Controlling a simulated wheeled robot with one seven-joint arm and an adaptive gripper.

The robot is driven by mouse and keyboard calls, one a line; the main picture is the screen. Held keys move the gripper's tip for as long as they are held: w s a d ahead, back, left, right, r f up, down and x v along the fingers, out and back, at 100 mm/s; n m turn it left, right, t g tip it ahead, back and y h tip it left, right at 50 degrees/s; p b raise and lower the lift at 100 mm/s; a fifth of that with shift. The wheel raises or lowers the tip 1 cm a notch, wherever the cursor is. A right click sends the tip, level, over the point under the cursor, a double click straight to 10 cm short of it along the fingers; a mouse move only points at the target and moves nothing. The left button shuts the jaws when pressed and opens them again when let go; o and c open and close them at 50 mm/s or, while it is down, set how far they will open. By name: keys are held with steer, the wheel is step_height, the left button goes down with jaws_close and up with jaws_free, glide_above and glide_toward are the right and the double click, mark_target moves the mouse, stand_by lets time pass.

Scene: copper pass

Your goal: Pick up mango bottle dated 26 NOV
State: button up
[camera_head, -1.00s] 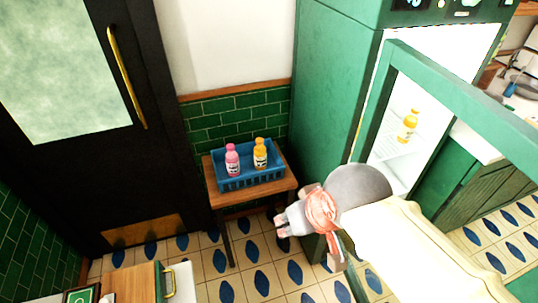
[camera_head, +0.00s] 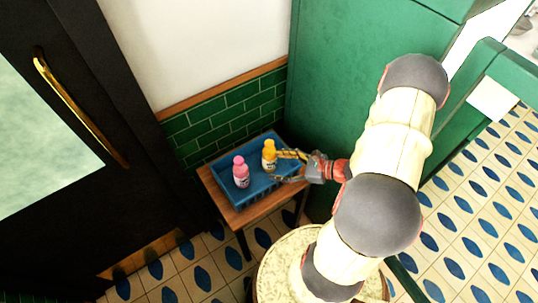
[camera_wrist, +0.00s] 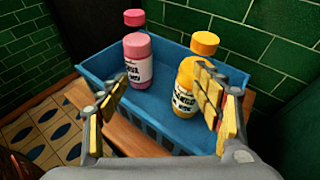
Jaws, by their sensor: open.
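A yellow bottle with an orange-yellow cap (camera_head: 269,158) stands upright in the right part of a blue crate (camera_head: 228,199). It also shows in the wrist view (camera_wrist: 184,100), partly hidden behind my right-hand finger. Its label has dark print, but I cannot read a date. A pink bottle (camera_head: 241,176) stands to its left in the same crate; the wrist view shows it too (camera_wrist: 138,62). My gripper (camera_wrist: 160,82) is open and empty, at the right side of the crate in the head view (camera_head: 278,167). I cannot tell whether a finger touches the yellow bottle.
The crate sits on a small wooden table (camera_head: 246,217) against a green tiled wall (camera_head: 215,122). A green fridge (camera_head: 345,70) stands close on the right. A dark door with a brass handle (camera_head: 75,105) is on the left.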

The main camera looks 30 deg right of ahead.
mark_target(269, 153)
steer(key=shift+w+d+f+m+t+h+b, duration=0.15)
steer(key=shift+w+f+m+t+h+b, duration=0.35)
steer(key=shift+w, duration=0.9)
steer(key=shift+w+d+f+m+t+h+b, duration=0.3)
steer(key=shift+w+f+m, duration=0.45)
steer(key=shift+w, duration=0.65)
steer(key=shift+w+d+f+m+t+h+b, duration=0.1)
steer(key=shift+w+f+m+t+h+b, duration=0.35)
steer(key=shift+w, duration=0.95)
steer(key=shift+f, duration=0.15)
steer(key=shift+c, duration=0.6)
steer(key=c, duration=1.5)
